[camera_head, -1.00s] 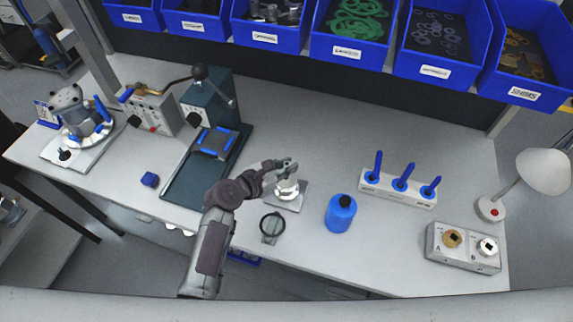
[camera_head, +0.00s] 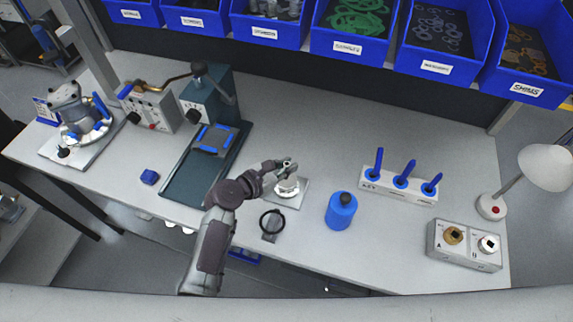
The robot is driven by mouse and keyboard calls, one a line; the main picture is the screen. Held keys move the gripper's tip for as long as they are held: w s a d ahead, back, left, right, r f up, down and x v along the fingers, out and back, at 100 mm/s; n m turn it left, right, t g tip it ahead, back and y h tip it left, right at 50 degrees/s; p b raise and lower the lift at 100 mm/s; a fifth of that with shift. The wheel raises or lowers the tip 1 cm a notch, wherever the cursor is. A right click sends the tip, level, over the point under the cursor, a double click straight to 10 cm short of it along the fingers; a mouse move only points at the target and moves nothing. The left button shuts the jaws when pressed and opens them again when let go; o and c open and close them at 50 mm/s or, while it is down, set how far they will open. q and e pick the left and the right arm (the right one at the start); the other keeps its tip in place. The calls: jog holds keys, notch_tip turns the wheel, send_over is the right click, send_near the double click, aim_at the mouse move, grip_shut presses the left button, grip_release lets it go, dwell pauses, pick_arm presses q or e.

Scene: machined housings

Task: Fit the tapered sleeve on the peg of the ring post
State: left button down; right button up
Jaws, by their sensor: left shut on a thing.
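My left gripper (camera_head: 282,166) is over the pale square plate (camera_head: 298,199) in the middle of the bench. It is shut on a small light metal piece, which I take to be the tapered sleeve; the fingers hide most of it. Just below the fingers a whitish, stepped round part (camera_head: 287,187) stands on the plate, which looks like the ring post. Its peg is hidden, and I cannot tell whether the sleeve is around the peg or above it. My right gripper is not in view.
A blue bottle (camera_head: 341,211) stands right of the plate. A dark ring on a small stand (camera_head: 271,222) is in front. A green press (camera_head: 207,140) stands left. A holder with blue-handled tools (camera_head: 398,186) and a socket box (camera_head: 464,246) are on the right.

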pick_arm(q)
jog(key=shift+f, duration=0.3)
jog(key=c, duration=1.1)
grip_release()
jog(key=shift+o, duration=0.2)
jog(key=shift+s+a, duration=0.1)
jog(key=v, duration=1.1)
jog(key=shift+s+a+r, duration=0.2)
jog(key=shift+s+a, duration=0.05)
